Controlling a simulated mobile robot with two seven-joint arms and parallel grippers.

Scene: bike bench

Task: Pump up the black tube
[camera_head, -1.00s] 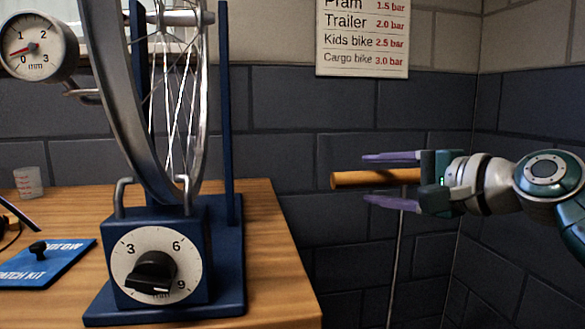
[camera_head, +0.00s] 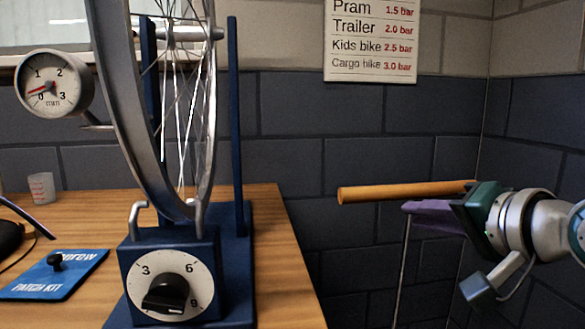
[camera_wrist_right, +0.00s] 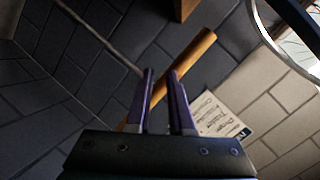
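The pump's orange wooden handle bar (camera_head: 400,192) sits on a thin grey rod (camera_head: 403,270) right of the bench. My right gripper (camera_head: 415,209) is at the bar's right part, its purple fingers just below the bar in the head view. In the right wrist view a gap shows between the fingers (camera_wrist_right: 163,75), and the bar (camera_wrist_right: 190,65) crosses obliquely behind them, apparently not clamped. A round gauge (camera_head: 50,84) has its red needle near 0. A black rounded item (camera_head: 8,238), possibly the tube, is cut off at the left edge. My left gripper is not in view.
A wheel stands in a blue stand (camera_head: 235,270) with a black-knobbed dial (camera_head: 168,290). A pressure chart (camera_head: 372,40) hangs on the wall.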

